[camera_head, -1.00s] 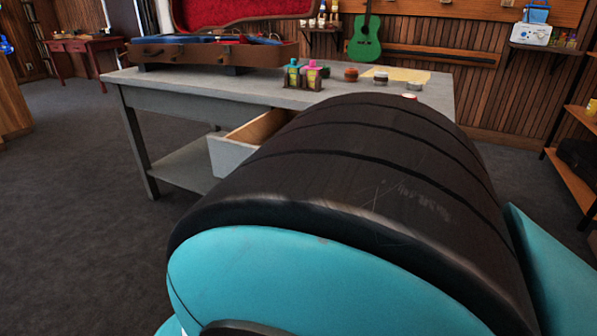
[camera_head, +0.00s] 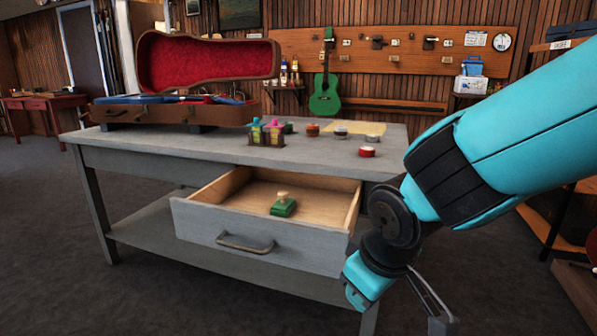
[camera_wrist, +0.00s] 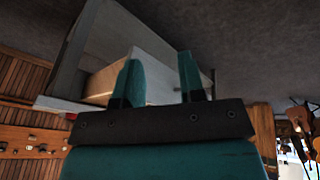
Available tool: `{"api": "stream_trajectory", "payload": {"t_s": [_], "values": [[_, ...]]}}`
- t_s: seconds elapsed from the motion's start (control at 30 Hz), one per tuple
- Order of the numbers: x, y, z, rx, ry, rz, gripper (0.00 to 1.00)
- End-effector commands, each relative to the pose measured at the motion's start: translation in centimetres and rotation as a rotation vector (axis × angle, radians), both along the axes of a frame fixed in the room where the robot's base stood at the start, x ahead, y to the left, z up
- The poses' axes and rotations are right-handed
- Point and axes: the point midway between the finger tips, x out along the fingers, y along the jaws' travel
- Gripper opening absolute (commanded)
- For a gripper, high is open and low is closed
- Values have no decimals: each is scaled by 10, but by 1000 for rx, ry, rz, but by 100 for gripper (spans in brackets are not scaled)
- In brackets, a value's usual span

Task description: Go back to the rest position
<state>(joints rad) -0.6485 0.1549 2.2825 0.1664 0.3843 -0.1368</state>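My gripper (camera_wrist: 159,78) is open and empty in the wrist view, its two teal fingers apart. In the head view my teal and black arm reaches in from the right and bends down beside the open drawer (camera_head: 240,238). The gripper's end hangs low at the front right of the table (camera_head: 120,143), partly hidden by the arm. The drawer is pulled out, and a green stamp with a pale knob (camera_head: 283,206) stands inside it, apart from my gripper.
An open guitar case (camera_head: 160,115) with red lining lies on the table's left. Small bottles (camera_head: 265,132) and several jars, one red and white (camera_head: 367,152), stand on the top. A green ukulele (camera_head: 324,93) hangs on the back wall.

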Motion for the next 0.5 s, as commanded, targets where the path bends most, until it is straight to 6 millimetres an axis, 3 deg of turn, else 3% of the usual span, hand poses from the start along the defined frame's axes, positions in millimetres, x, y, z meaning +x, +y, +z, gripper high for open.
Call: {"api": "stream_trajectory", "payload": {"t_s": [0.03,0.1,0.4,0.43,0.5], "values": [[-17,-15,11,55,55,-28,36],[-44,-26,21,122,133,-41,36],[-146,-49,55,306,344,-27,36],[-156,-51,58,318,359,-21,36],[-152,-48,85,311,360,-18,36]]}}
